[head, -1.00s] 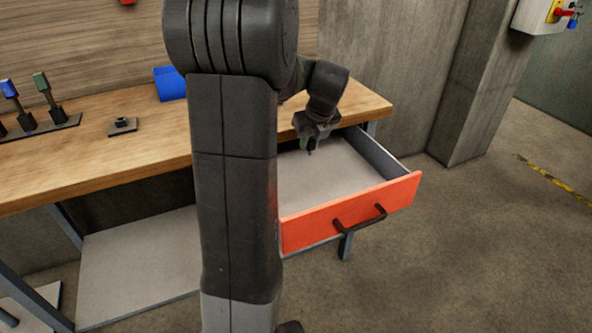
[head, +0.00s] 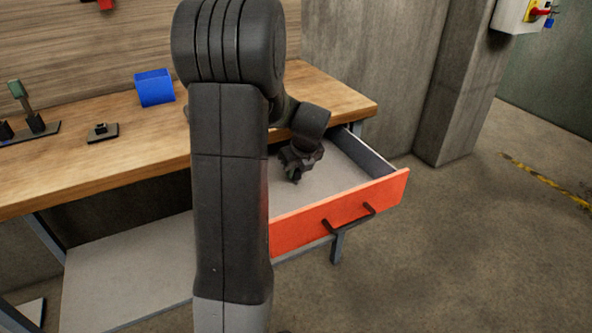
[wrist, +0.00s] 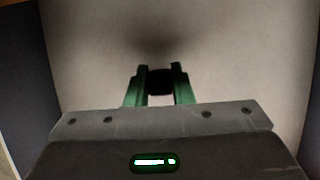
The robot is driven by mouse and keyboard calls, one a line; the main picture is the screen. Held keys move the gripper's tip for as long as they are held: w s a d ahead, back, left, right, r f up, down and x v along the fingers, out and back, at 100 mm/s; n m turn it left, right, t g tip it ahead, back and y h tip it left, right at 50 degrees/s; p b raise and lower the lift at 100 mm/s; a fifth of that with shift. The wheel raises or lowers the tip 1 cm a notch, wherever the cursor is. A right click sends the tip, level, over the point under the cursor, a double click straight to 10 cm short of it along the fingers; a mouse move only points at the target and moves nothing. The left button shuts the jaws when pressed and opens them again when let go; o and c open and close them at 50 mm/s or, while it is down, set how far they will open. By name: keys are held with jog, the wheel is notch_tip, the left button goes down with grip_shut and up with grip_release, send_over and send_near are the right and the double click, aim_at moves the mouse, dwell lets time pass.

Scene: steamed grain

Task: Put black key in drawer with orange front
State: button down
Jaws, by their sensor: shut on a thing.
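The drawer with the orange front (head: 340,212) is pulled open under the workbench, and its grey floor (head: 345,165) is bare where I see it. My gripper (head: 294,176) is over the inside of the drawer, pointing down. In the wrist view my gripper (wrist: 160,84) has its green fingers shut on a small dark thing, the black key (wrist: 159,82). The key is held above the drawer floor. Its shape is mostly hidden between the fingers, and in the head view I cannot make it out from the gripper.
The wooden workbench (head: 120,165) holds a blue bin (head: 154,87), a small dark block on a plate (head: 102,132) and a rack with a green-topped key (head: 30,110). A lower grey shelf (head: 125,265) lies below. My arm hides the drawer's left part.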

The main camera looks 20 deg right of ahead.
jog(key=c, duration=1.3)
grip_release()
jog(key=shift+f, duration=0.1)
jog(key=shift+o, duration=0.2)
jog(key=shift+s+r, duration=0.1)
jog(key=shift+r, duration=0.45)
jog(key=p+v, duration=0.2)
jog(key=v, duration=0.9)
jog(key=shift+r, duration=0.1)
jog(key=shift+c, duration=0.4)
